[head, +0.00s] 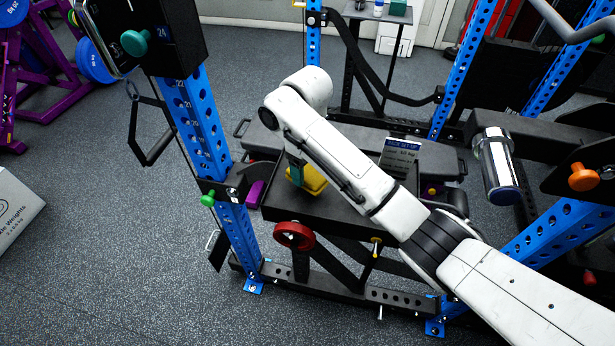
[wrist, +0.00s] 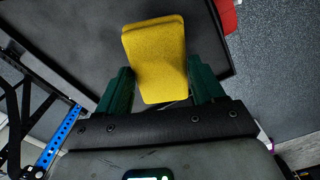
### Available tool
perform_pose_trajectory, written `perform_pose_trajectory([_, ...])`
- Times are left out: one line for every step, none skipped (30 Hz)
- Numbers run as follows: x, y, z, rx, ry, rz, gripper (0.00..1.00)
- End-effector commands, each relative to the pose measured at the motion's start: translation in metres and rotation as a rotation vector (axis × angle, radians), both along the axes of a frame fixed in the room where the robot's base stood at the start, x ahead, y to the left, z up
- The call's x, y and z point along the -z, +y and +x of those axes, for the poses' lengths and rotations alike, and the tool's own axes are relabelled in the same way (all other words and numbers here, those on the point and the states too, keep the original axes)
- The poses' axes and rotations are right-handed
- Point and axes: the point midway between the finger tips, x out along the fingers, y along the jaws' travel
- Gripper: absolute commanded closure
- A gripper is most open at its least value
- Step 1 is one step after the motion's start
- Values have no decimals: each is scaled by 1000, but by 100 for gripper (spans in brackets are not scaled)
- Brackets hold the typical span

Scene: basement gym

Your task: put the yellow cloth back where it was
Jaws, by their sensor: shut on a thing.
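The yellow cloth (head: 314,180) is a folded, thick pad just past my forearm in the head view, partly hidden by it. In the wrist view the yellow cloth (wrist: 157,50) sits between the two green fingers of my gripper (wrist: 160,88), which is shut on it. In the head view my gripper (head: 297,172) shows only as a bit of green beside the cloth. The cloth is over a black, rimmed tray-like surface (head: 330,217) in the blue rack. Whether the cloth touches that surface I cannot tell.
A purple block (head: 256,194) is left of the black surface. A red round part (head: 294,236) is below its front edge. Blue rack posts (head: 208,125) flank the arm. A placard (head: 400,155) stands behind it. The grey floor at left is mostly clear.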

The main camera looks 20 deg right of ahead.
Motion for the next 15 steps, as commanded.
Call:
perform_pose_trajectory([3,-1,3,1,0,-1,81])
perform_pose_trajectory([5,-2,4,2,1,-2,81])
perform_pose_trajectory([11,-2,3,2,3,-2,81])
perform_pose_trajectory([15,-2,3,2,3,-3,81])
perform_pose_trajectory([19,-2,3,2,2,-2,81])
perform_pose_trajectory([24,-2,3,1,3,-3,81])
perform_pose_trajectory([28,-2,3,1,2,-2,81])
perform_pose_trajectory([30,-2,3,1,1,-2,81])
perform_pose_trajectory([33,-1,3,1,1,-2,81])
perform_pose_trajectory([34,-1,3,0,0,-2,81])
perform_pose_trajectory([35,-1,3,0,0,-1,81])
perform_pose_trajectory([35,-1,3,0,0,-1,81])
perform_pose_trajectory([35,-1,3,0,-1,-1,81])
perform_pose_trajectory([35,-1,3,0,-1,-1,81])
perform_pose_trajectory([35,-1,3,0,-1,-1,81])
